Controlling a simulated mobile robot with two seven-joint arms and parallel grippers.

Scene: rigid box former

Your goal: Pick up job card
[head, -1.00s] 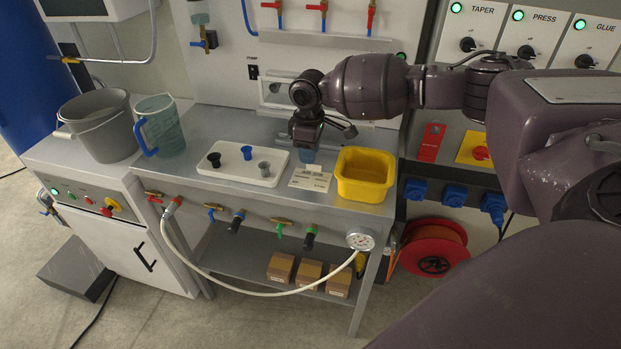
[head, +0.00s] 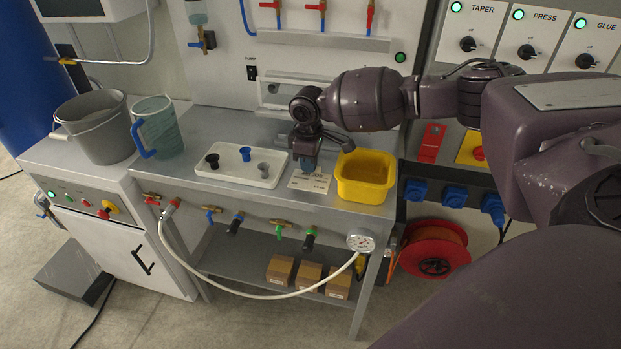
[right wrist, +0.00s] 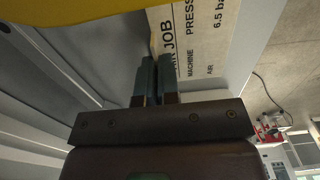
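The job card (head: 317,184) is a pale printed card lying on the steel bench, between the white tray and the yellow bin. My right gripper (head: 306,166) points down at the card's back part and hides some of it. In the right wrist view the card (right wrist: 212,40) shows its print close beyond the fingers. The two fingers (right wrist: 156,82) are close together with a narrow gap between them, and the right-hand one overlaps the card's edge. I see no clear grip on the card. My left gripper is in neither view.
The yellow bin (head: 365,190) stands just right of the card. The white tray (head: 228,174), with black, blue and grey parts, lies to the left. A jug (head: 160,130) and a grey bucket (head: 100,135) stand farther left. A panel rises behind the bench.

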